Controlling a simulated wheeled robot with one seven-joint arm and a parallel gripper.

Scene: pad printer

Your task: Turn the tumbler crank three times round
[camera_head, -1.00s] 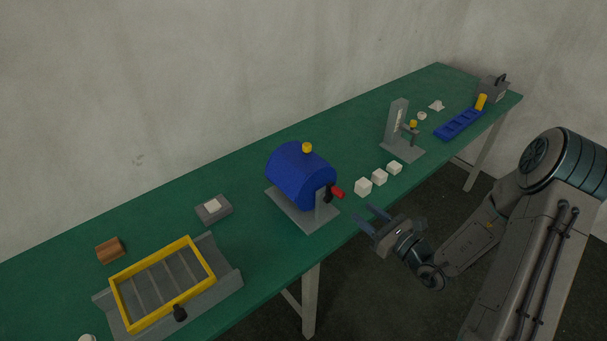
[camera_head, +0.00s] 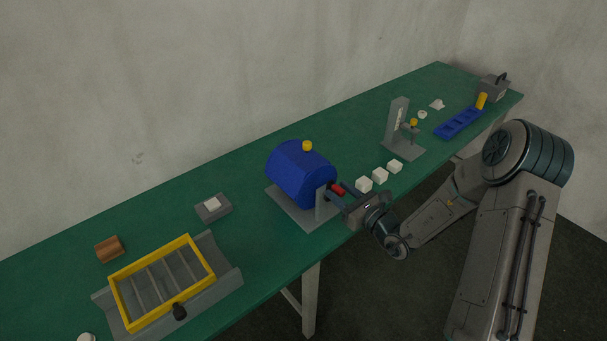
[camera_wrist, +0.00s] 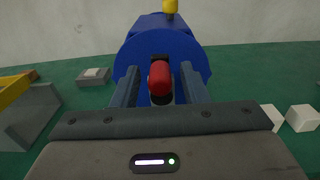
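The tumbler is a blue drum (camera_head: 297,172) with a yellow knob on top, on a grey stand (camera_head: 290,206) on the green table. Its crank has a red handle (camera_head: 337,189) at the drum's right end. My gripper (camera_head: 338,193) is at the crank, with its fingers either side of the red handle. In the wrist view the handle (camera_wrist: 160,77) stands between the two open fingers (camera_wrist: 158,88), with a gap visible on each side. The blue drum (camera_wrist: 160,45) fills the view behind it. The crank arm is mostly hidden behind the handle.
White cubes (camera_head: 380,176) stand just right of my gripper. A grey press (camera_head: 398,130) is farther right. A yellow-framed tray (camera_head: 205,258) and a grey block with a white top (camera_head: 213,207) are to the left. The table's front edge lies under my gripper.

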